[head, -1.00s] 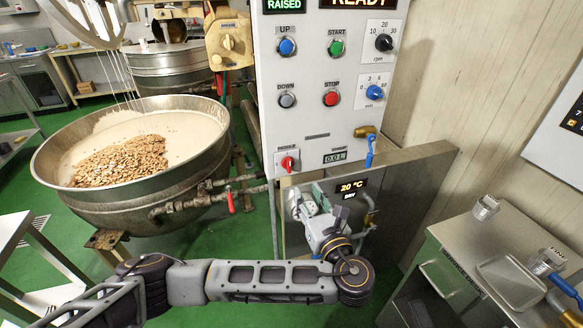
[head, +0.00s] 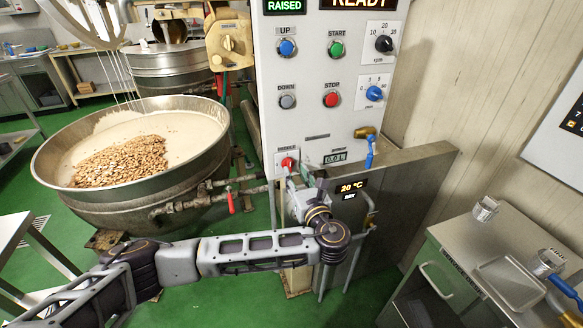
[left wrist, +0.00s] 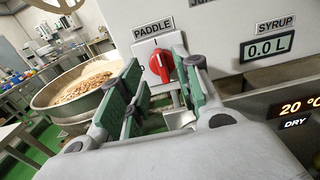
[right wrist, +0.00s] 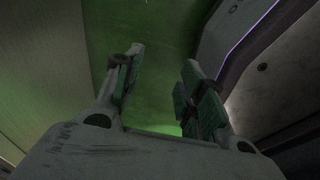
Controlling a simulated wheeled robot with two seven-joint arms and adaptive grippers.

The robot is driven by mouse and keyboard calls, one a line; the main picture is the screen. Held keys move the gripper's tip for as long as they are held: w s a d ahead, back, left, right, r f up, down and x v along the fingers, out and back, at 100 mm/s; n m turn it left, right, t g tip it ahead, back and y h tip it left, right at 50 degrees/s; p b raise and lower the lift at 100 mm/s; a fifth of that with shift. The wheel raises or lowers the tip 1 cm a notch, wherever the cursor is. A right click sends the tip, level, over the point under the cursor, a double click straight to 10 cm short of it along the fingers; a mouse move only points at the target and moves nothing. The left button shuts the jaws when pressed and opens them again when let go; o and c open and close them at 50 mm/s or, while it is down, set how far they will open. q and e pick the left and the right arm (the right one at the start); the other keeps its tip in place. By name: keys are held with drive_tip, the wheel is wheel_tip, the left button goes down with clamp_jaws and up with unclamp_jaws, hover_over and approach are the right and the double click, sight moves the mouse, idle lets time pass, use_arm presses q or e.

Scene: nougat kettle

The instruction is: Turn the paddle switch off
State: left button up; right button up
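The red paddle switch (head: 287,162) is a rotary knob low on the left of the white control panel. In the left wrist view the red knob (left wrist: 161,65) sits below a PADDLE label (left wrist: 153,28), its handle close to upright and slightly tilted. My left gripper (head: 298,178) is just below and in front of the switch. In the left wrist view its green-padded fingers (left wrist: 157,80) are spread on either side of the knob, apart from it. My right gripper (right wrist: 157,85) is open and empty, with green floor beyond it.
The panel (head: 318,120) also carries UP, DOWN, START and STOP buttons and dials. A blue-handled brass valve (head: 369,147) is right of the switch. A kettle (head: 190,185) with cream mass and nuts stands left. A steel side table (head: 470,235) stands right.

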sight(290, 165)
use_arm(q)
drive_tip(key=x, duration=0.3)
drive_tip(key=shift+w+a, duration=0.1)
drive_tip(key=shift+w, duration=0.05)
drive_tip(key=shift+w+a, duration=0.15)
drive_tip(key=shift+w, duration=0.55)
use_arm(e)
drive_tip(key=shift+a, duration=0.7)
use_arm(q)
drive_tip(key=shift+c, duration=0.3)
